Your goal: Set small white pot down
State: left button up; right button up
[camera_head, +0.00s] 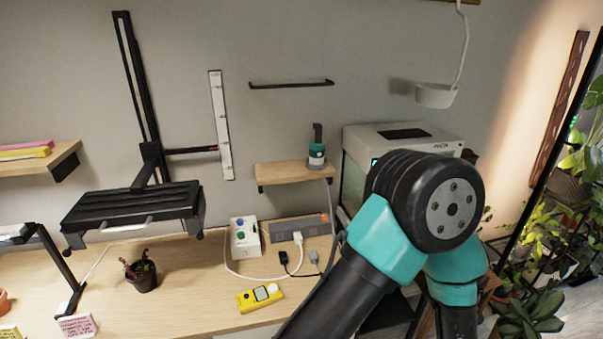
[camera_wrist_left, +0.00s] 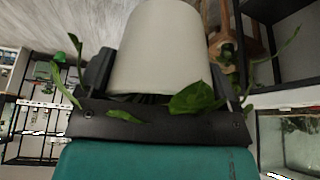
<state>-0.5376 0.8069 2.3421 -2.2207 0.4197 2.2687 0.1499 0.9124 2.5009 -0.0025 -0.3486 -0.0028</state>
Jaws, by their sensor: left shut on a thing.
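The small white pot (camera_wrist_left: 160,48) is large in the left wrist view. Green leaves (camera_wrist_left: 195,98) stick out beside it, near my gripper's dark palm. My left gripper (camera_wrist_left: 160,72) is shut on the pot, with one dark finger on each side. In the head view a black and teal arm of mine fills the lower right, but no gripper shows there. My right gripper is in neither view.
The wooden desk (camera_head: 190,290) carries a small dark pot with a plant (camera_head: 142,273), a yellow device (camera_head: 260,297), a white box (camera_head: 245,238) and a power strip (camera_head: 298,228). A white planter (camera_head: 435,95) hangs at upper right. Leafy plants (camera_head: 545,235) stand at far right.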

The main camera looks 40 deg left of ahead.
pick_arm(q)
jog(key=w+a+r+n+y, duration=0.1)
jog(key=w+a+r+n, duration=0.3)
jog(key=w+a, duration=0.55)
jog(key=w+a+r+n+y, duration=0.2)
jog(key=w+a+r+n, duration=0.1)
jog(key=w+a+r, duration=0.65)
jog(key=w+a+r+n+y, duration=0.1)
jog(key=a+r+n, duration=0.1)
jog(key=a, duration=0.9)
jog(key=a+r+n+y, duration=0.1)
jog(key=a+r+n, duration=0.15)
jog(key=a, duration=0.75)
jog(key=s+a+r+n+g, duration=0.1)
jog(key=s+a+r, duration=0.3)
jog(key=a, duration=0.5)
jog(key=s+a+r+n+g+y, duration=0.1)
jog(key=s+a+r+n, duration=0.3)
jog(key=a, duration=0.6)
jog(key=s+a+r+n, duration=0.2)
jog(key=s+a+r, duration=0.2)
jog(key=a, duration=0.6)
jog(key=shift+s+a+r+g+y, duration=0.2)
jog(key=shift+s+r+g+y, duration=0.15)
jog(key=shift+s, duration=0.9)
jog(key=shift+w+a+n, duration=0.1)
jog(key=shift+n, duration=0.15)
